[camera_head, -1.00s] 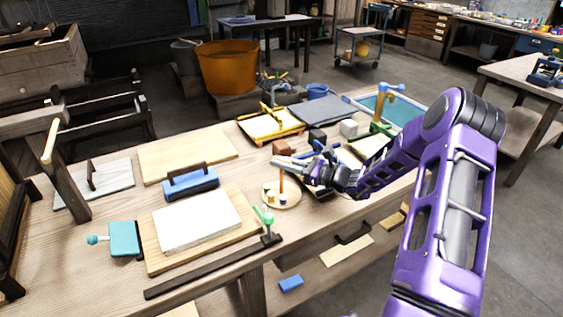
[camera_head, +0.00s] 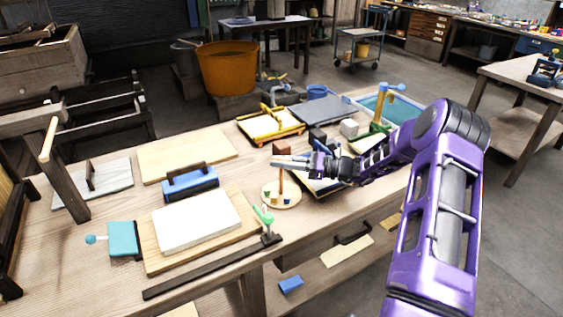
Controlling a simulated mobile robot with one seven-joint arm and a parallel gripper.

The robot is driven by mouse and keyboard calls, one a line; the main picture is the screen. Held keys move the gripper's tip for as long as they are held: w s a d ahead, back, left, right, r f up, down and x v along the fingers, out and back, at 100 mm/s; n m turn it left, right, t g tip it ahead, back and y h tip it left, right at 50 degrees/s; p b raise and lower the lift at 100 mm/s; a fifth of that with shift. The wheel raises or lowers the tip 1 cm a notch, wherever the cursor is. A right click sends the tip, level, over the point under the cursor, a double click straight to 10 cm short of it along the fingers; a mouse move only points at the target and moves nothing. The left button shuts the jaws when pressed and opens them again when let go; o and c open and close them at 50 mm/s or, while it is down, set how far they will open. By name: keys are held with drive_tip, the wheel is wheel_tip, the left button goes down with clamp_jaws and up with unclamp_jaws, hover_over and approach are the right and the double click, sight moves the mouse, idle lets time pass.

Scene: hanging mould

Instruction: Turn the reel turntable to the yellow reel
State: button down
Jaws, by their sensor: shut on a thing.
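The reel turntable (camera_head: 281,203) is a small round pale wooden disc on the bench. An orange-brown upright post (camera_head: 281,182) rises from its middle. Small reels stand around the post; a yellowish one (camera_head: 272,197) is at the front left and a blue one (camera_head: 287,198) at the front right. Their colours are hard to tell at this size. My gripper (camera_head: 282,163) reaches in from the right, level, with its jaws at the top of the post and shut on it. The jaws hide the post's top.
A white slab (camera_head: 197,221) on a wooden board lies left of the turntable. A green-handled clamp (camera_head: 264,218) stands close at the front left. A dark-edged tray (camera_head: 318,187) lies just right, under my gripper.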

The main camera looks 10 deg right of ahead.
drive_tip(key=c, duration=0.9)
unclamp_jaws()
drive_tip(key=shift+d, duration=0.1)
drive_tip(key=v, duration=1.7)
drive_tip(key=shift+d, duration=0.15)
